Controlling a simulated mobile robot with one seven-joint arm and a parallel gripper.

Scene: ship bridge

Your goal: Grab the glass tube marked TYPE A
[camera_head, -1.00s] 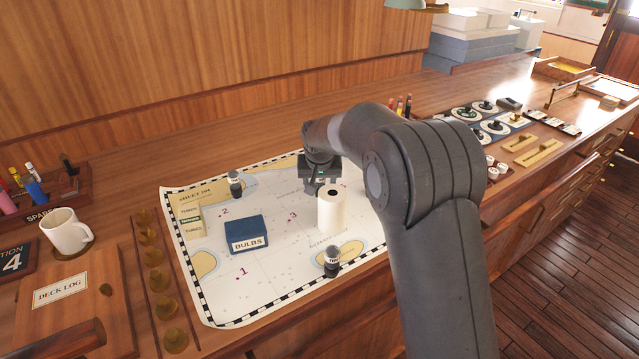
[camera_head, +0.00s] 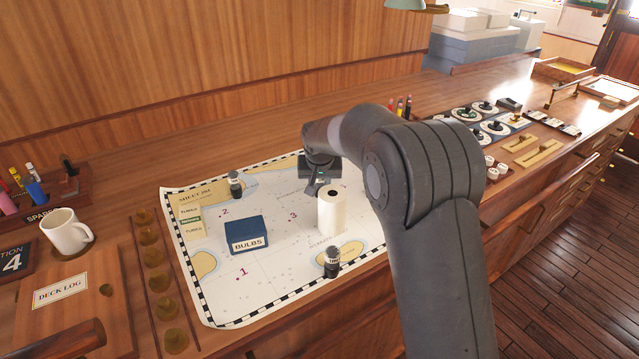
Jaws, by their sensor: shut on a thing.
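My gripper (camera_head: 316,186) points down over the chart, just behind a white paper roll (camera_head: 332,215). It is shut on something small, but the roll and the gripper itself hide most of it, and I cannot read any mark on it. A small glass tube with a black base (camera_head: 332,263) stands on the chart's near edge, in front of the roll; its lettering is too small to read in full. Another similar dark-based tube (camera_head: 235,184) stands at the chart's back left. Its mark is not legible.
A blue BULBS box (camera_head: 246,231) sits on the chart (camera_head: 280,283) left of the roll. A white mug (camera_head: 66,232), pen rack and brass knobs (camera_head: 160,283) are at the left. Instrument dials (camera_head: 490,128) line the counter at the right. The counter behind the chart is mostly clear.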

